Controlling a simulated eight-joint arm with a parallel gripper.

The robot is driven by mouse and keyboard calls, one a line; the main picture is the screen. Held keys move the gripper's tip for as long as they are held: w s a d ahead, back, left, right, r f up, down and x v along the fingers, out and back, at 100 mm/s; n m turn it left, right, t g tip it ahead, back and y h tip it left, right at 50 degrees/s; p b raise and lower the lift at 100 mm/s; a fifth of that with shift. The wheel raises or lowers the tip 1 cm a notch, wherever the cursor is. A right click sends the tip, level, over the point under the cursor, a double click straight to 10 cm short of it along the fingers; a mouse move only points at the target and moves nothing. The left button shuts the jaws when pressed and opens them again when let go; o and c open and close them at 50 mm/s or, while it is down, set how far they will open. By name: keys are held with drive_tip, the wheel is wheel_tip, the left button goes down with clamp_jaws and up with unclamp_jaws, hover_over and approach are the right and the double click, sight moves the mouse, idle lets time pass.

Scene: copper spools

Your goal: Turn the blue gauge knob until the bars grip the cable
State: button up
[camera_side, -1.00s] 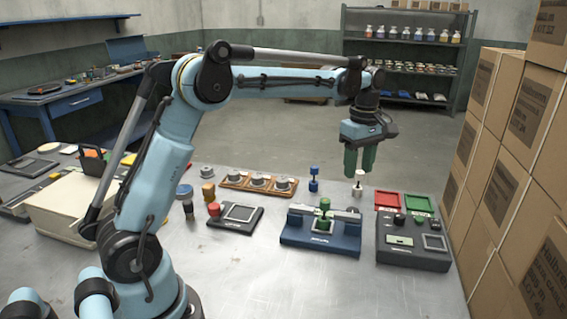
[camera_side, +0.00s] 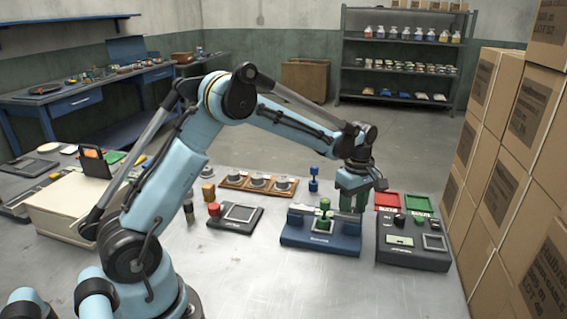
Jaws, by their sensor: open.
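A blue fixture (camera_side: 318,240) stands on the table with a pale grey bar (camera_side: 345,217) across its top. The knob-shaped piece on it (camera_side: 324,206) is green. A blue knob-shaped piece (camera_side: 313,185) stands upright by itself behind the fixture. I cannot tell a cable between the bars at this size.
To the right are a dark control box (camera_side: 413,245), a red tray (camera_side: 388,199) and a green tray (camera_side: 418,203). A wooden rack (camera_side: 233,180) holds several grey spools. Stacked cartons (camera_side: 505,185) border the right.

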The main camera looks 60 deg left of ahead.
drive_tip(key=shift+c, duration=0.3)
drive_tip(key=c, duration=0.7)
drive_tip(key=shift+m, duration=0.3)
drive_tip(key=m, duration=0.9)
drive_tip(key=shift+m, duration=0.4)
drive_tip(key=m, duration=0.4)
drive_tip(key=shift+m, duration=0.3)
drive_tip(key=m, duration=0.4)
drive_tip(key=shift+m, duration=0.4)
